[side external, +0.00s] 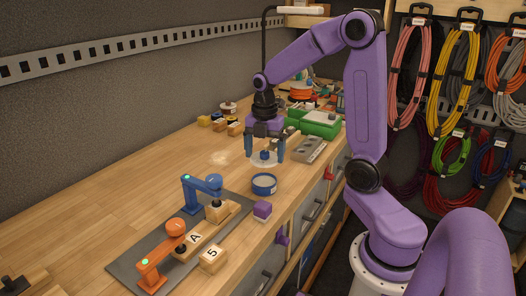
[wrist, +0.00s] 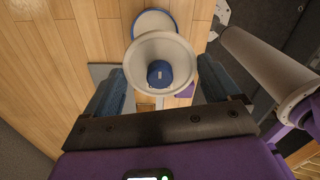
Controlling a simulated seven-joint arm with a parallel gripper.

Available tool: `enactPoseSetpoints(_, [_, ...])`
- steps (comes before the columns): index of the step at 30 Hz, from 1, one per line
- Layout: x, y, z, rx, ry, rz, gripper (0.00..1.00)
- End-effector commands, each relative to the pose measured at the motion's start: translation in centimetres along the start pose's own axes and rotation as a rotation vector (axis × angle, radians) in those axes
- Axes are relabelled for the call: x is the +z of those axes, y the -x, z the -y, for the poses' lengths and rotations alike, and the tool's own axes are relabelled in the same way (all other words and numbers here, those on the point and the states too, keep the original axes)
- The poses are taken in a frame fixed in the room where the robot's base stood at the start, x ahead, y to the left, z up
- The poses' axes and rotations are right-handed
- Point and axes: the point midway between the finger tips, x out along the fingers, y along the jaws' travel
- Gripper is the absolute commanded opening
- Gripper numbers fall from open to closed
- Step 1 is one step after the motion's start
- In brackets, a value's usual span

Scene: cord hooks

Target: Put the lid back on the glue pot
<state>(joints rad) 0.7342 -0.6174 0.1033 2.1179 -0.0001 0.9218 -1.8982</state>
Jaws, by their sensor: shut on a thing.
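The lid (side external: 265,161) is a pale disc with a blue knob. My gripper (side external: 265,151) is shut on the lid, with one finger on each side of it, and holds it level above the bench. In the wrist view the lid (wrist: 143,62) lies between the fingers of my gripper (wrist: 161,85); the exact contact is hard to see. The glue pot (side external: 264,189), a short blue round pot with pale contents, stands open on the bench, nearer the side camera than the lid. In the wrist view its blue rim (wrist: 153,12) shows beyond the lid, which partly covers it.
A purple block (side external: 262,210) stands near the pot at the bench's front edge. A grey mat (side external: 128,266) holds blue (side external: 200,184) and orange (side external: 160,258) clamp-like fixtures and wooden blocks. A grey holed block (side external: 309,149) and a green box (side external: 320,124) stand right of my gripper.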

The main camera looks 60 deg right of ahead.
Motion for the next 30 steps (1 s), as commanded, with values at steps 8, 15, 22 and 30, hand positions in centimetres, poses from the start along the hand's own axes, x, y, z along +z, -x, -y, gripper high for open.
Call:
enactPoseSetpoints(8, [1.4, -1.5, -0.6, 0.001, 0.007, 0.0, 0.61])
enactPoseSetpoints(15, [1.3, -3.4, -0.5, -0.001, 0.007, 0.0, 0.61])
enactPoseSetpoints(22, [1.3, -5.3, -0.5, -0.002, 0.007, -0.001, 0.61])
enactPoseSetpoints(30, [1.3, -6.8, -0.6, 0.0, 0.007, 0.0, 0.61])
